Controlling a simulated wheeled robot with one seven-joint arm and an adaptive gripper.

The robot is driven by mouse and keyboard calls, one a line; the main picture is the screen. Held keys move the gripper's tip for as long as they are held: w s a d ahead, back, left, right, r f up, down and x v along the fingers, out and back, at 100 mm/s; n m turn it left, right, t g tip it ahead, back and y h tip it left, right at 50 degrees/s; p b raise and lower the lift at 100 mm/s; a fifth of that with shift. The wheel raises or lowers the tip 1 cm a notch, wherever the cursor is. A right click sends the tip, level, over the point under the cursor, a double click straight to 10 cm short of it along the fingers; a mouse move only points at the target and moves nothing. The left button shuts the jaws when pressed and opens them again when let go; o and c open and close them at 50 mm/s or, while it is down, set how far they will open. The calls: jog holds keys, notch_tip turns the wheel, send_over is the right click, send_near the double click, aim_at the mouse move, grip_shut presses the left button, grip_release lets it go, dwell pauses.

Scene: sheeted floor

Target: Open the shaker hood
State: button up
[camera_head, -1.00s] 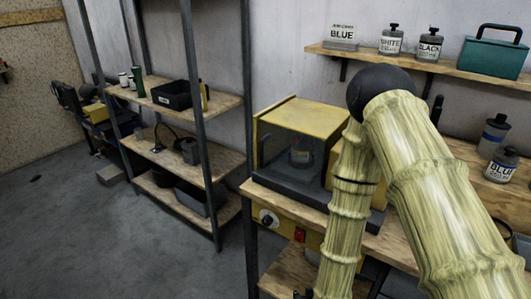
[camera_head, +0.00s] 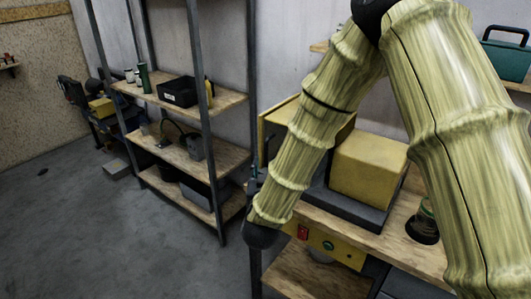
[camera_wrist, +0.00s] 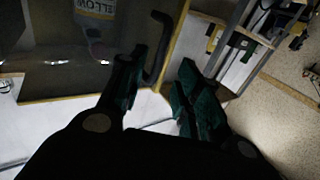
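The shaker has a yellow hood (camera_head: 279,117) with a clear front, and it looks closed. The hood sits on a dark base on the bench, next to a yellow housing (camera_head: 368,169); my arm covers much of its front. In the wrist view, a dark curved handle (camera_wrist: 158,48) stands out beside the hood's yellow edge (camera_wrist: 176,42). My gripper (camera_wrist: 161,66) is open, with dark green fingers apart. The handle lies close to the left finger, between the fingertips as seen; contact cannot be told. A bottle labelled YELLOW (camera_wrist: 96,14) shows behind the clear panel.
A metal shelf rack with wooden shelves (camera_head: 190,160) holding a black bin (camera_head: 180,91) stands left of the bench (camera_head: 315,222). A dark container (camera_head: 424,223) is on the bench right of the shaker.

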aim_at(266, 155)
jog(key=w+p, duration=0.1)
jog(key=w, duration=0.3)
jog(key=w+p, duration=0.1)
jog(key=w, duration=0.3)
jog(key=shift+d, duration=0.2)
grip_shut()
